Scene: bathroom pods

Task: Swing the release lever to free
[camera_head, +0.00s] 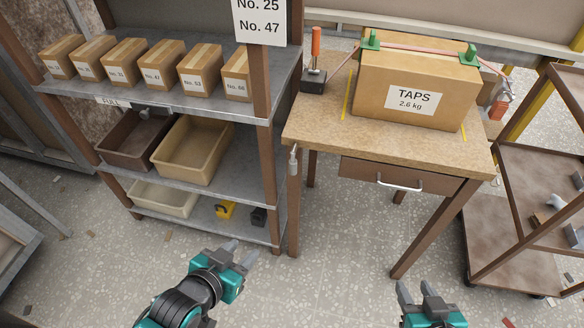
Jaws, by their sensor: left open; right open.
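A lever with an orange grip (315,46) stands roughly upright on a dark base (313,81) at the table's left edge. A thin reddish strap (420,47) runs over the cardboard box (385,91) marked TAPS, 2.6 kg, and down toward the lever's side. Green corner pieces (370,40) sit under the strap on the box's top edges. A red and grey fitting (499,106) hangs at the box's right. My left gripper (240,252) is open and empty, low in front of the shelf. My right gripper (415,290) is open and empty, below the table front. Both are far from the lever.
The wooden table (320,130) has a drawer with a metal handle (400,186). A shelf rack (240,110) with several small boxes and bins stands left, its post near the lever. A brown cart (515,225) stands right. Terrazzo floor (330,260) is mostly clear between.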

